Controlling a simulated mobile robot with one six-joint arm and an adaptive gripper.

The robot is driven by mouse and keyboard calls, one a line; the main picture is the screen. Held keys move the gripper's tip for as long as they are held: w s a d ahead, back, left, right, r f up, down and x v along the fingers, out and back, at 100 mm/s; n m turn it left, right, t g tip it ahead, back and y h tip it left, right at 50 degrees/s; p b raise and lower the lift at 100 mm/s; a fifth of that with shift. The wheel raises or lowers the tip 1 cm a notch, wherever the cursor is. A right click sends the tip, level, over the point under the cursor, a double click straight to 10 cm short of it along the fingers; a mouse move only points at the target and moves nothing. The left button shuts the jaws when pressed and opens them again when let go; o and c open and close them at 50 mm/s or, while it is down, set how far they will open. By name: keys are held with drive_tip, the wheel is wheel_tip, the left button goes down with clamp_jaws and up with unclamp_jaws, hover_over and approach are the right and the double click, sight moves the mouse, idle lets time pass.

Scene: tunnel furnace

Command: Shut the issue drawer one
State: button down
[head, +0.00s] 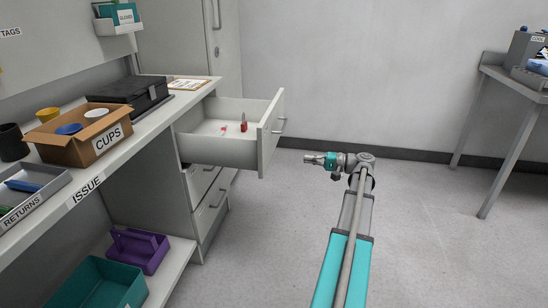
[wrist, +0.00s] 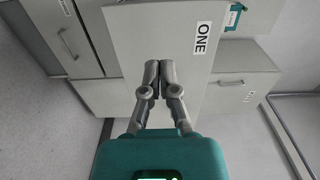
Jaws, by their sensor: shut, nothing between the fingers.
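Drawer one (head: 222,149) is the top drawer under the issue counter and stands pulled well out. Its white front panel (head: 271,133) has a bar handle (head: 279,126), and a few small red items (head: 243,127) lie inside. In the wrist view its front panel (wrist: 135,42) fills the upper middle, with the label ONE (wrist: 203,38). My gripper (head: 306,158) is to the right of the panel, pointing at it across a visible gap. In the wrist view my gripper (wrist: 159,64) has both fingertips together and holds nothing. The handle is not clear in the wrist view.
Closed lower drawers (head: 209,205) sit below drawer one. The counter (head: 150,126) holds a CUPS box (head: 82,139), a black case (head: 130,92) and a RETURNS tray (head: 32,200). A grey table (head: 510,85) stands far right. The floor between is clear.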

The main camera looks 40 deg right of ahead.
sight(264, 155)
drive_tip(key=x, duration=1.4)
idle(0.4)
drive_tip(key=shift+w, duration=0.15)
